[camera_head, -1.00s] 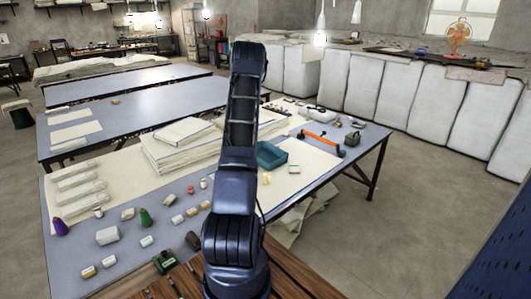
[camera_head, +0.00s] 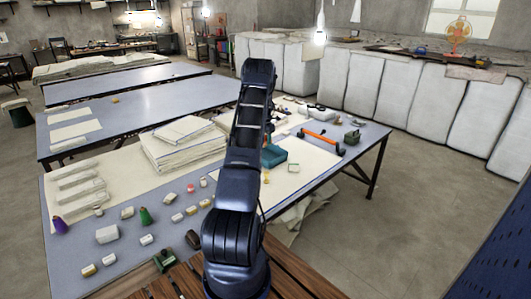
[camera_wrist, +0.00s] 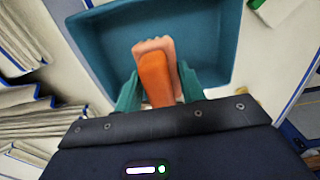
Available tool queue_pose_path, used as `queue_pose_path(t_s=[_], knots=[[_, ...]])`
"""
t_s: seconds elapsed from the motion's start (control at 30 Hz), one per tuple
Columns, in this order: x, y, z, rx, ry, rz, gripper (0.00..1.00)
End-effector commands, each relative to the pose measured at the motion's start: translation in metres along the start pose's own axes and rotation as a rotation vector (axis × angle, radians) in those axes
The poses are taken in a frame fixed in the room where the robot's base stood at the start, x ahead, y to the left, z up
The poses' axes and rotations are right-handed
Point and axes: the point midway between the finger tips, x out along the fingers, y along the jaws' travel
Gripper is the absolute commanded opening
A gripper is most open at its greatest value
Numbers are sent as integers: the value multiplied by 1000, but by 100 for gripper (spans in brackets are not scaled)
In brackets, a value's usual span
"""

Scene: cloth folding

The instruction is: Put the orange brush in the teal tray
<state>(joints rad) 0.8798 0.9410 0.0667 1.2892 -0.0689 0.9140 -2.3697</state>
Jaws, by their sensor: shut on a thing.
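The orange brush (camera_wrist: 155,78), with a pale pinkish end, is held between the green fingers of my gripper (camera_wrist: 160,84) in the wrist view. The fingers are shut on it. The teal tray (camera_wrist: 105,45) lies below, and the brush overlaps its interior in the picture. I cannot tell how high the brush is above the tray floor. In the head view the teal tray (camera_head: 274,157) is on the near table, partly hidden by my arm. The brush and gripper are hidden behind my arm there.
An orange and black tool (camera_head: 322,143) and a dark green item (camera_head: 351,137) lie right of the tray. A stack of folded white cloth (camera_head: 180,148) is left of it. Several small bottles and blocks stand on the table's front left. Pale cloth right of the tray is mostly clear.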

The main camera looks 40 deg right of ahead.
Motion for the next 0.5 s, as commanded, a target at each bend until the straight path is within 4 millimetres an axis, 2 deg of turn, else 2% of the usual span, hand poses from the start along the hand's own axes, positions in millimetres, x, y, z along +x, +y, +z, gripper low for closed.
queue_pose_path(t_s=[0.03,0.2,0.5], knots=[[11,0,-1,-1,1,-1,16],[35,1,-1,0,0,0,16],[55,0,-1,0,1,-1,16]])
